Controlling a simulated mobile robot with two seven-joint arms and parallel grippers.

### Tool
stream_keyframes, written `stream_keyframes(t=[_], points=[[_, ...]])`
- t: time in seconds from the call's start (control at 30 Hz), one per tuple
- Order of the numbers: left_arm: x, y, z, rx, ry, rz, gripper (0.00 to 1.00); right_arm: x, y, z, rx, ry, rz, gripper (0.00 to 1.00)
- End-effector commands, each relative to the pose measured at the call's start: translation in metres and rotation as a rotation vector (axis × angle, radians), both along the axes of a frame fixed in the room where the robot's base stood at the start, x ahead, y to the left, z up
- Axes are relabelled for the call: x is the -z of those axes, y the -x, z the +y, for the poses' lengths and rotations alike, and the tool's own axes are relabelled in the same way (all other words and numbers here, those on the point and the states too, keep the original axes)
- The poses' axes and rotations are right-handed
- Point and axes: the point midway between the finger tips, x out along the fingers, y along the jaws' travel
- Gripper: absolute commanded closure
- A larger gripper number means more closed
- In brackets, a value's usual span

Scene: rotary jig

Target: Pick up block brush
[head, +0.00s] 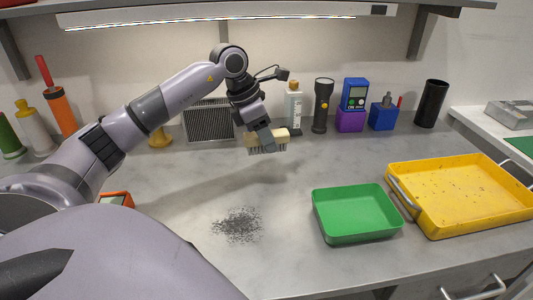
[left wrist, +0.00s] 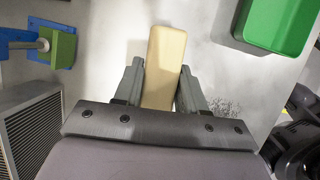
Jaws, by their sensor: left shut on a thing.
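The block brush (head: 280,141) has a pale wooden block with dark bristles underneath. My left gripper (head: 266,143) is shut on it and holds it at the back middle of the bench; the bristles appear to be clear of the surface. In the left wrist view the brush's wooden block (left wrist: 164,62) lies between the two fingers of the left gripper (left wrist: 160,88) and reaches out beyond their tips. My right gripper is not in view.
A pile of dark filings (head: 238,225) lies on the bench. A green tray (head: 357,237) and a yellow tray (head: 470,229) stand to the right. A bottle (head: 293,108), a torch (head: 321,105) and a grey grille (head: 209,140) stand along the back.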

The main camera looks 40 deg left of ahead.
Motion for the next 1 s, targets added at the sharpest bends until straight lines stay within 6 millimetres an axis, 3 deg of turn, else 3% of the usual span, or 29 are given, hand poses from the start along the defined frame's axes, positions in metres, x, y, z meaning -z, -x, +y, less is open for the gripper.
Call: stream_keyframes(t=[0.03,0.2,0.43,0.63,1.0], points=[[-0.02,-0.001,0.0,0.0,0.001,-0.009,0.92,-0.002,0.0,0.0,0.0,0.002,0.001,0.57],[-0.066,-0.001,0.0,-0.001,0.001,-0.005,0.92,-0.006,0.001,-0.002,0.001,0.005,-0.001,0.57],[-0.111,-0.001,0.0,0.001,0.001,-0.004,0.92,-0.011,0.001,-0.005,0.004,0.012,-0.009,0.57],[-0.131,0.0,0.0,0.0,0.001,-0.001,0.92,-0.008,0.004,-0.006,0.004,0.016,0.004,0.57],[-0.135,0.0,0.0,-0.001,0.001,0.001,0.92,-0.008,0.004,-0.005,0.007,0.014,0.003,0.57]])
